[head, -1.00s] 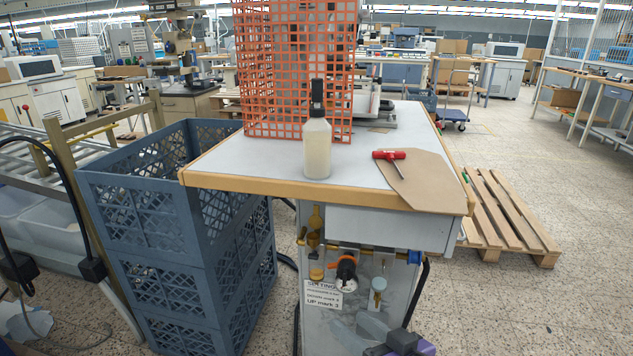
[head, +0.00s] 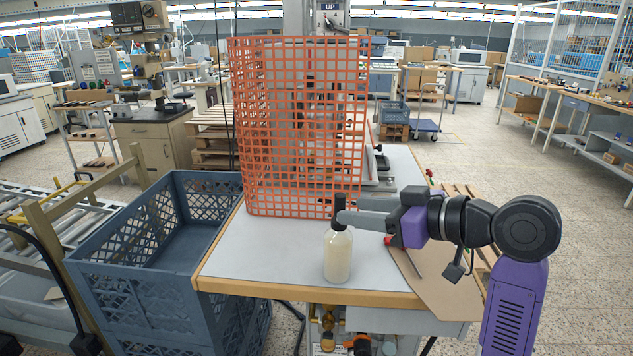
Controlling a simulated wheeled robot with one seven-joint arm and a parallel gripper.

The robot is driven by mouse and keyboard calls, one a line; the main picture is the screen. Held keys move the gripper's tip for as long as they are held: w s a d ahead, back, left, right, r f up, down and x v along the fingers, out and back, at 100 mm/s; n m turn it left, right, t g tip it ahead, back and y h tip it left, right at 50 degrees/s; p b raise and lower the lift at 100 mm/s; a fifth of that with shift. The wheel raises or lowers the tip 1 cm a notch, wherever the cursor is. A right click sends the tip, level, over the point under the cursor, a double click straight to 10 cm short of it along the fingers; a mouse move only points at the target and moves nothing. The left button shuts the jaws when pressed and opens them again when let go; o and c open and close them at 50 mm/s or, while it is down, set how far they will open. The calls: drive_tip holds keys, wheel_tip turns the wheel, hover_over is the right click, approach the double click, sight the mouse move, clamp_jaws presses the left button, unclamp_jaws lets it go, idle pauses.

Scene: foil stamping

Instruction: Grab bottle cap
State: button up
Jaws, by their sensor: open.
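A bottle (head: 338,256) with pale liquid stands upright on the grey-white table (head: 250,262) near its front edge. Its black cap (head: 340,208) is on top. My gripper (head: 345,213) reaches in from the right at cap height. Its grey fingers point left and their tips overlap the cap and neck in the head view. The jaws are open; the gap between them is hard to make out from this side. I cannot tell whether a finger touches the cap.
An orange grid guard (head: 300,125) stands right behind the bottle. A red-handled tool (head: 390,240) and a brown sheet (head: 430,285) lie on the right, partly behind my gripper. A stack of blue crates (head: 120,285) stands left of the table.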

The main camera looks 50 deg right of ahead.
sight(338, 207)
drive_tip(key=shift+w, duration=0.8)
drive_tip(key=p+x, duration=0.1)
drive_tip(key=x, duration=0.5)
drive_tip(key=shift+w+d+f, duration=0.1)
drive_tip(key=shift+w+f, duration=0.2)
drive_tip(key=shift+c, duration=0.2)
clamp_jaws()
